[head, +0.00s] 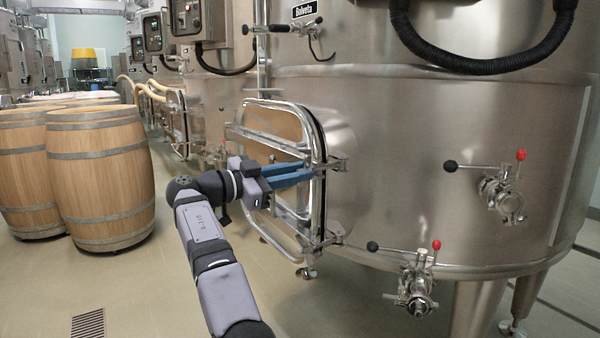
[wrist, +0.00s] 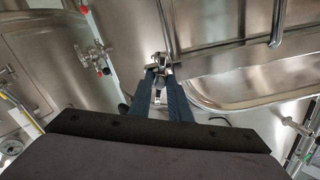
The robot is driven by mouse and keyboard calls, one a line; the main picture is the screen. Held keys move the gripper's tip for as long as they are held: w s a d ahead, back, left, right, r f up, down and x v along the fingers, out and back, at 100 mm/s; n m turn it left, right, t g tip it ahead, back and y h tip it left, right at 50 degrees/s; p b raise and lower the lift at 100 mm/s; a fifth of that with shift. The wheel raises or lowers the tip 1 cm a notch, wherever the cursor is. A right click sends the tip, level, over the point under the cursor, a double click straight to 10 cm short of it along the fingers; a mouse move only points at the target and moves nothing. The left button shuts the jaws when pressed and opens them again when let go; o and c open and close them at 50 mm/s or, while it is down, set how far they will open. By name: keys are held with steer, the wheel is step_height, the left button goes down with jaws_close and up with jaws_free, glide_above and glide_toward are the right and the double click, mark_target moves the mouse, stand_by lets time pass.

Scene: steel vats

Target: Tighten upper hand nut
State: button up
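My gripper (head: 312,174) has two blue fingers and reaches rightward across the front of the steel vat's hatch door (head: 318,130). In the head view its tips are close to the upper metal fitting (head: 336,164) at the hatch's right edge. In the wrist view the fingers (wrist: 160,76) stand apart, with a shiny metal fitting (wrist: 160,64) just past and partly between the tips. This looks like the upper hand nut and its bracket. I cannot tell whether the fingers touch it. A similar lower fitting (head: 334,236) sits below on the same edge.
The curved vat wall (head: 420,130) is close on the right. Valves with red and black knobs stick out at the right (head: 502,195) and lower down (head: 415,285). Wooden barrels (head: 100,175) stand at the left. The floor (head: 150,270) between them is open.

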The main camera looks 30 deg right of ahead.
stand_by(0.3)
steer(key=a+p, duration=0.1)
steer(key=a, duration=0.8)
stand_by(0.6)
stand_by(0.4)
